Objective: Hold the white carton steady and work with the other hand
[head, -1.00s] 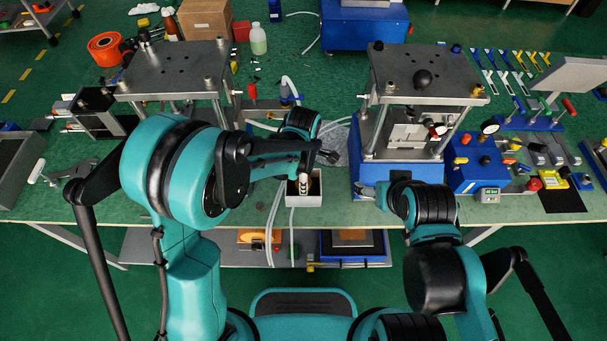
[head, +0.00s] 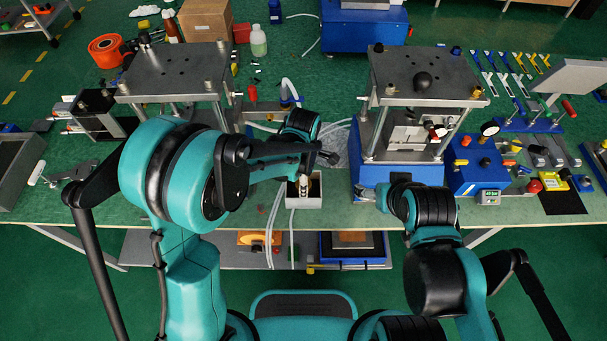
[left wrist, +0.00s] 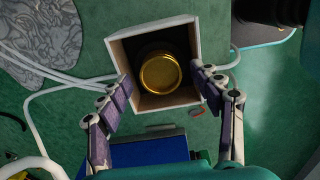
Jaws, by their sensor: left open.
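The white carton (head: 306,203) stands open-topped near the front edge of the bench, between the two presses. In the left wrist view the carton (left wrist: 118,62) shows a round gold-coloured object (left wrist: 160,73) inside it. My left gripper (left wrist: 164,80) is open, with one finger at each side of the carton's near end. I cannot tell whether the fingers touch its walls. In the head view the left arm reaches over the carton and partly hides it.
The right press (head: 424,72) on its blue base stands right of the carton, the left press (head: 178,70) to its left. Pale hoses (left wrist: 60,88) run beside the carton. A blue control box (head: 478,165) stands at the right. The bench's front edge is close.

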